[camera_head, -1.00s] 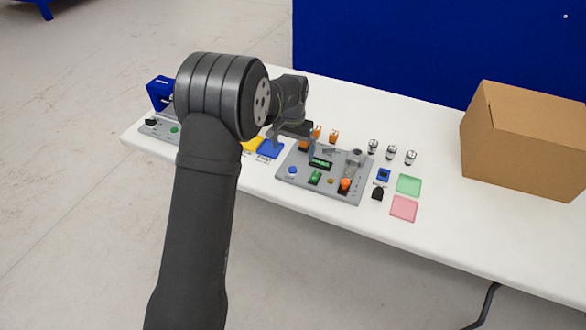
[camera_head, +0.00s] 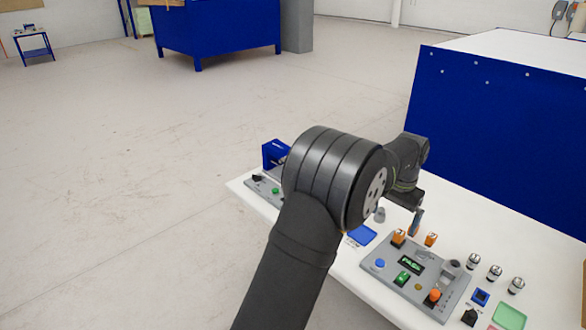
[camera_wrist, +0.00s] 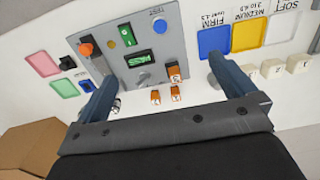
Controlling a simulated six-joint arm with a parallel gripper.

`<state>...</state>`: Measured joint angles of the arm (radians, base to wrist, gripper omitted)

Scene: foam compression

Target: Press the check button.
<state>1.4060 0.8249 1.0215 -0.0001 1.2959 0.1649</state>
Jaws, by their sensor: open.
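The grey control panel (camera_head: 410,262) stands on the white table. It carries a round blue button (camera_head: 379,264), a green rocker switch (camera_head: 402,278), an orange knob (camera_head: 435,295) and a lit green display (camera_head: 411,263). The wrist view shows the same panel (camera_wrist: 190,45) upside down, with the blue button (camera_wrist: 158,26), green switch (camera_wrist: 128,35) and orange knob (camera_wrist: 86,49). I cannot read which control is labelled check. My gripper (camera_head: 416,222) is above the panel's back edge, its fingers apart and empty; the wrist view shows both fingers (camera_wrist: 160,72).
Small orange-topped blocks (camera_wrist: 155,97) sit by the panel's back edge. Several grey cylinders (camera_head: 494,272) stand to the right, near a green pad (camera_head: 508,315). A blue pad (camera_head: 362,235) lies left of the panel. A cardboard box (camera_wrist: 40,145) shows in the wrist view.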

